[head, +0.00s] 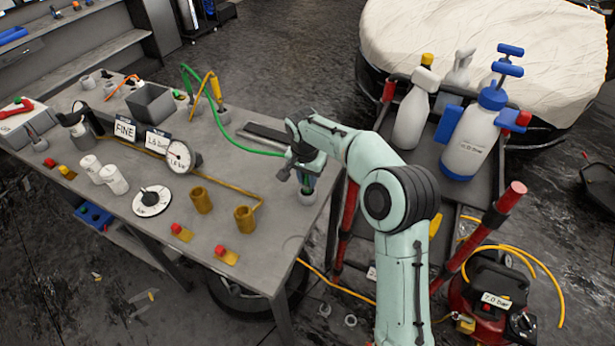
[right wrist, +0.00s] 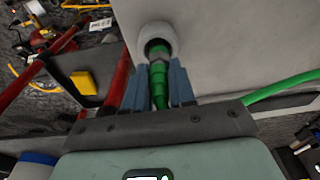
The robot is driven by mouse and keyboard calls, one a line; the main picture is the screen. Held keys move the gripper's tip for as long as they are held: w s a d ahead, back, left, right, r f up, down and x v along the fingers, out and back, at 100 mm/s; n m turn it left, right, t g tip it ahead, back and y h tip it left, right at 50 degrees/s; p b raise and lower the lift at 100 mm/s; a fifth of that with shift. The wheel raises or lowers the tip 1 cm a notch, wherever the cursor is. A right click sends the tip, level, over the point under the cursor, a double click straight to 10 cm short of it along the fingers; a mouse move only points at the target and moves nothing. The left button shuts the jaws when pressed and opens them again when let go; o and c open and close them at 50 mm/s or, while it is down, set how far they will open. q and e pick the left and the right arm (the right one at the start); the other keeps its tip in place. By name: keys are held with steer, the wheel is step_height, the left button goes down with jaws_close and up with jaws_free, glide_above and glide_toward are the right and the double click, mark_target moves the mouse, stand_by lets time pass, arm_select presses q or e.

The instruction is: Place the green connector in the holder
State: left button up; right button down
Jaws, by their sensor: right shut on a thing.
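My right gripper (head: 306,176) is near the table's right edge, above a round grey holder (head: 307,197). In the right wrist view, its blue-grey fingers (right wrist: 160,85) are shut on the green connector (right wrist: 160,92). The connector's far end overlaps the dark opening of the pale round holder (right wrist: 158,36); I cannot tell how deep it sits. In the head view the connector is mostly hidden by the gripper. A green hose (head: 240,148) runs from the back of the table to the gripper. My left gripper is not in view.
The grey table (head: 270,225) also bears a round gauge (head: 179,157), a dial (head: 152,201), brass cups (head: 201,200), white canisters (head: 114,179) and a grey bin (head: 151,103). A cart with spray bottles (head: 413,113) stands to the right. A red compressor (head: 490,300) is on the floor.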

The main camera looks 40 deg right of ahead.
steer(key=c, duration=0.9)
jaws_free()
steer(key=shift+c, duration=0.2)
steer(key=shift+r, duration=0.1)
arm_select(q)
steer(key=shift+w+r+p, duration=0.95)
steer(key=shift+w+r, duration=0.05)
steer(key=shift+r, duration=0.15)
arm_select(e)
step_height(320, 180, up, 12)
steer(key=a, duration=0.1)
steer(key=shift+s+a, duration=0.15)
steer(key=shift+s, duration=0.2)
